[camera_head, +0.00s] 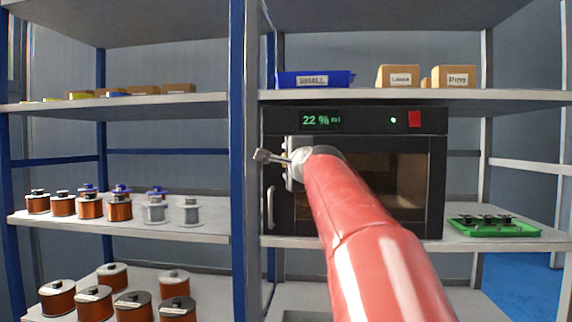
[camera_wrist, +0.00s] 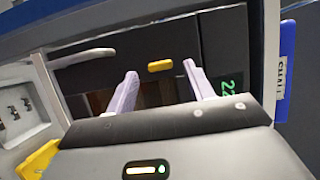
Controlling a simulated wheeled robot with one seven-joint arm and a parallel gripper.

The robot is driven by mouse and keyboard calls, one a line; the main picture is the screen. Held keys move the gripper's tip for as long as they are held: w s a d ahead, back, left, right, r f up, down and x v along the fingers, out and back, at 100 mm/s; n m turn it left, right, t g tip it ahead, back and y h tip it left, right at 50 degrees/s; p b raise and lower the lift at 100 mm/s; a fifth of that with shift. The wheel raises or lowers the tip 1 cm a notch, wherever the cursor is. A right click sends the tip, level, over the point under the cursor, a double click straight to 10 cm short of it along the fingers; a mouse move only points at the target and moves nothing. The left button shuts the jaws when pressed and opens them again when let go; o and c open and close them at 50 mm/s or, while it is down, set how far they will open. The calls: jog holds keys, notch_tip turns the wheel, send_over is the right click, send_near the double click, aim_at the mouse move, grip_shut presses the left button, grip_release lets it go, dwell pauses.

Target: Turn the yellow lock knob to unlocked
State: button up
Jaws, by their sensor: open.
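The yellow lock knob (camera_wrist: 161,66) is a small bar on the dark front of the cabinet, seen in the wrist view. It lies roughly crosswise in that picture, between my two fingertips and beyond them. My gripper (camera_wrist: 162,69) is open, with one pale finger on each side of the knob and a visible gap to each. I cannot tell how far the fingertips are from the panel. In the head view, my red arm and gripper reach the left part of the black cabinet (camera_head: 412,225) and hide the knob.
The cabinet has a lit display (camera_head: 321,120), a red switch (camera_head: 414,119) and a door handle (camera_head: 270,207). A blue bin (camera_head: 314,79) stands on the shelf above. A green tray (camera_head: 493,229) is at right. A blue rack post (camera_head: 237,150) stands close left.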

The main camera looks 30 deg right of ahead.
jog(key=v, duration=0.5)
dwell(0.3)
jog(key=s+a+f+n+g+y, duration=0.25)
jog(key=s+a+f+n, duration=0.3)
jog(key=f, duration=0.45)
jog(key=s+a+f+n+g+y, duration=0.1)
jog(key=s+a+f+n+g, duration=0.2)
jog(key=s+a+f+n, duration=0.5)
jog(key=s+a+f+n+g+y, duration=0.1)
jog(key=s+a+f+n+g, duration=0.2)
jog(key=f, duration=0.9)
jog(key=s+f+n+g, duration=0.3)
jog(key=s+f, duration=0.8)
jog(key=shift+a+n+h, duration=0.25)
jog(key=shift+n+h, duration=0.1)
jog(key=shift+g, duration=0.25)
